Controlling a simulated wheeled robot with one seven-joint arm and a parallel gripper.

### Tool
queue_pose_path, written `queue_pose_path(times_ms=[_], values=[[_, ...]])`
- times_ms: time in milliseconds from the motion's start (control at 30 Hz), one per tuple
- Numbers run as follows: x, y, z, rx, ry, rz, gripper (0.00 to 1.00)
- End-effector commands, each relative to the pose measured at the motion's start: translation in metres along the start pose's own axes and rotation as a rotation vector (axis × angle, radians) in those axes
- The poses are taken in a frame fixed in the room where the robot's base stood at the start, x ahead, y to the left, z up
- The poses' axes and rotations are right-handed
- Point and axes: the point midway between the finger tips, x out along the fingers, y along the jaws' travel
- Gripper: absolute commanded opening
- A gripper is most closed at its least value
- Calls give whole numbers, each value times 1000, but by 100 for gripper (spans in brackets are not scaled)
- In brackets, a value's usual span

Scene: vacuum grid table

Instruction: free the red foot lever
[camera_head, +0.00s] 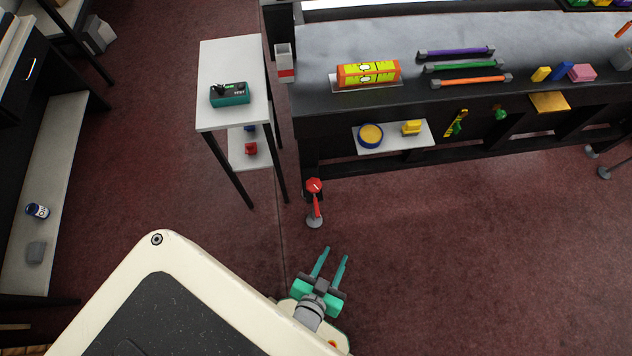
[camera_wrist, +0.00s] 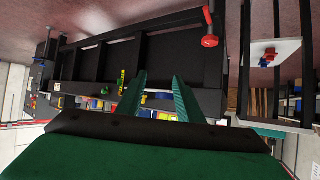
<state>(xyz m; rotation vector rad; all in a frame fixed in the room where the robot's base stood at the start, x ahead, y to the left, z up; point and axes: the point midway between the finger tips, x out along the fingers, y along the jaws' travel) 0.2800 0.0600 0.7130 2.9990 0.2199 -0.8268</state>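The red foot lever (camera_head: 316,199) is low at the near left leg of the long table. It has a round red knob at its upper end and sits by a grey round foot pad (camera_head: 314,221) on the floor. In the wrist view the lever's red knob (camera_wrist: 209,41) shows at the upper right, beside a black leg. My gripper (camera_head: 336,253) is open and empty. It is apart from the lever, nearer to my base. Its two green fingers also show in the wrist view (camera_wrist: 160,78), with the lever to the right of them.
A small side table (camera_head: 229,62) with a green device (camera_head: 230,94) stands left of the lever, with a red item (camera_head: 250,148) on its lower shelf. The long dark table (camera_head: 400,112) carries a yellow-orange block (camera_head: 368,73) and colored bars. Floor right of my gripper is clear.

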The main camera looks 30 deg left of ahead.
Motion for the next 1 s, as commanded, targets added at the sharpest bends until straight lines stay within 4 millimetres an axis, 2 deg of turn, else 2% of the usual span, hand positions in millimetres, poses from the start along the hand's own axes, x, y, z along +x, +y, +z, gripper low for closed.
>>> queue_pose_path(times_ms=[33, 200, 400, 533, 767, 1000], values=[[19, -9, 8, -12, -32, -22, 33], [73, -40, 42, -66, -175, -86, 33], [127, -76, 70, -152, -340, -148, 33], [157, -97, 82, -221, -446, -179, 33], [200, -130, 84, -363, -626, -203, 33], [229, -155, 63, -521, -800, -180, 33]])
